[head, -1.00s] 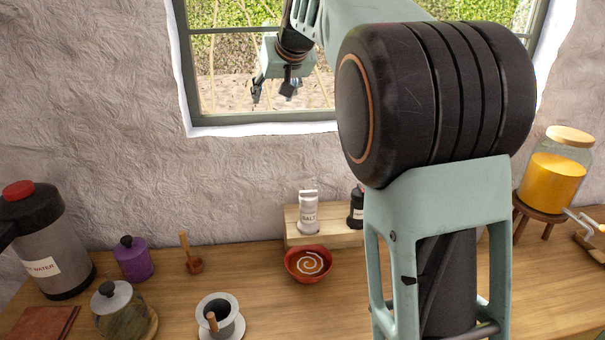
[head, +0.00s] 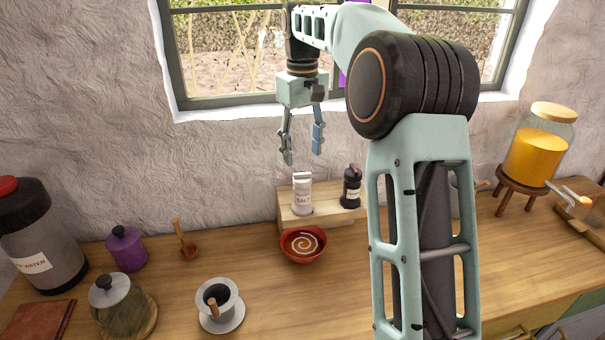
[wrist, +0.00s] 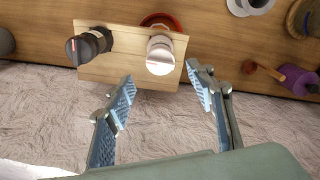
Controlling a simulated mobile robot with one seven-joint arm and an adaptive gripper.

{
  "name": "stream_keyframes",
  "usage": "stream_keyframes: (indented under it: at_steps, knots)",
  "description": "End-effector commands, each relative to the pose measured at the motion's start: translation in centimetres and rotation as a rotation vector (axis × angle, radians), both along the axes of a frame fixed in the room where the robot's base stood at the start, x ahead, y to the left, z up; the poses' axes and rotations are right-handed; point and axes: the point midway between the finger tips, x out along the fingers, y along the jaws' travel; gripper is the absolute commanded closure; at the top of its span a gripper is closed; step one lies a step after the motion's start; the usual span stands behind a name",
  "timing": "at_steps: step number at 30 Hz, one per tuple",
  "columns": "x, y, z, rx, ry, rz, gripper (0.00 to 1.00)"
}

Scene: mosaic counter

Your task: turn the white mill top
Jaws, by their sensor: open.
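The white mill (head: 302,195), labelled SALT, stands upright on a small wooden stand at the back of the counter. Its pale top shows from above in the wrist view (wrist: 160,55), with a red mark on it. My gripper (head: 303,160) is open and empty, pointing down, just above the white mill's top in the head view. In the wrist view my gripper (wrist: 160,88) has its two blue-padded fingers spread, with the white mill beyond the gap between them. The gripper is not touching the mill.
A black mill (head: 351,187) stands close to the right on the same wooden stand (head: 328,217). A red bowl (head: 303,245) with a white spiral sits in front. The wall and window (head: 235,60) are close behind. A juice dispenser (head: 540,150) stands at the right.

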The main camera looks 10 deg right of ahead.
Motion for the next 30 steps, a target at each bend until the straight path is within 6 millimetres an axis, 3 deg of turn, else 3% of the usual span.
stream_keyframes:
  at_steps: [3, 9, 15, 23, 30]
  knots:
    - [-0.1, 0.0, -2.5, 0.001, 0.004, -0.001, 0.50]
    - [-0.1, 0.0, -5.5, 0.001, 0.001, -0.001, 0.50]
    - [0.0, 0.0, -6.8, 0.000, -0.001, -0.001, 0.50]
    - [0.0, 0.0, -6.9, 0.000, -0.001, -0.001, 0.50]
    - [0.0, 0.0, -6.9, 0.000, -0.001, -0.001, 0.77]
